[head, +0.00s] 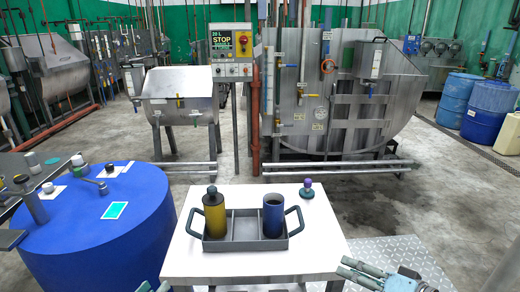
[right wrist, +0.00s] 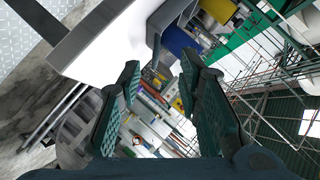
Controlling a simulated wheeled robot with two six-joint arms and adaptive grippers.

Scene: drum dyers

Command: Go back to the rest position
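My right gripper (head: 362,271) is at the lower right in the head view, beside the front right corner of the white table. In the right wrist view its two fingers (right wrist: 158,75) stand apart with nothing between them. Only the tips of my left gripper (head: 153,287) show at the bottom edge of the head view, left of the table; the rest is cut off. On the table, a grey two-handled tray (head: 246,246) holds a yellow bottle (head: 214,215) in its left part and a blue mug (head: 273,216) in its right part.
The white table (head: 325,245) also bears a small purple-topped stopper (head: 307,190) behind the tray. A large blue drum (head: 95,235) stands close on the left. Steel dyeing machines (head: 335,100) stand behind. Blue barrels (head: 459,98) are at the far right. Floor right of the table is open.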

